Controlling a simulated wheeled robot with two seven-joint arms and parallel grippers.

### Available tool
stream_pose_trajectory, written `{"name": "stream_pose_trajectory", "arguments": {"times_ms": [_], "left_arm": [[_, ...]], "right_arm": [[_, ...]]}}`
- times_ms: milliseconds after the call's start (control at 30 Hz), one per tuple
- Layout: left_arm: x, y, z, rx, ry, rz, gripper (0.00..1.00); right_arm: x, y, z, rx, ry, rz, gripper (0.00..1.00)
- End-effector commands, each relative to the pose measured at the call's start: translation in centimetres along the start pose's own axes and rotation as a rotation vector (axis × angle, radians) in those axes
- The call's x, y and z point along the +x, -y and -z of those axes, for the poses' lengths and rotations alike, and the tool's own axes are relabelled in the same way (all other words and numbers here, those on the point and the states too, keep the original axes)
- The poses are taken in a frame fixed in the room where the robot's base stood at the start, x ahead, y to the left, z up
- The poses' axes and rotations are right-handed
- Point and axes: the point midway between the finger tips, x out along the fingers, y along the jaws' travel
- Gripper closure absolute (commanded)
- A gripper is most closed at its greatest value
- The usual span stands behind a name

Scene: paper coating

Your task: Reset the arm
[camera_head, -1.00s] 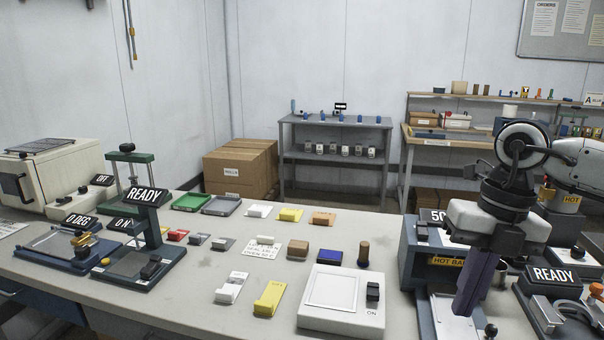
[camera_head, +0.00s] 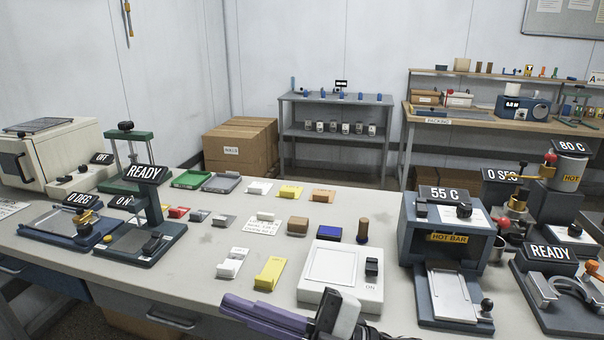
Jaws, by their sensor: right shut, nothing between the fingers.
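My right gripper (camera_head: 262,308) is low at the bottom middle of the head view, in front of the table's front edge. Its dark purple fingers point left and lie together, with nothing held. Part of my right arm is cut off by the bottom edge of the picture. My left gripper is not in view. The grey table (camera_head: 215,262) carries the lab devices, and the gripper is apart from them. The white plate device (camera_head: 330,266) stands just behind the gripper, and a yellow block (camera_head: 270,273) lies near it.
At the right stand the hot bar device (camera_head: 447,236) reading 55 C, a READY device (camera_head: 553,262) and a hot pot (camera_head: 567,172) reading 80 C. Another READY device (camera_head: 140,235) and a white oven (camera_head: 50,150) are at the left. Small blocks fill the middle.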

Motion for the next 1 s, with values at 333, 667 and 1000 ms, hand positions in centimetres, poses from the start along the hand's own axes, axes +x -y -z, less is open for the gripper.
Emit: {"name": "stream_pose_trajectory", "arguments": {"times_ms": [333,667,1000], "left_arm": [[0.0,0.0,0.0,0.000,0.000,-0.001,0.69],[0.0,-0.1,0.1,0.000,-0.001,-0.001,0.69],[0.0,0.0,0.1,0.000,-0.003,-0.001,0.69]], "right_arm": [[-13.8,6.3,-11.9,0.540,0.631,-0.533,1.00],[-30.8,22.9,-12.8,0.970,1.211,-0.675,1.00],[-36.7,30.0,-9.6,1.132,1.419,-0.676,1.00]]}}
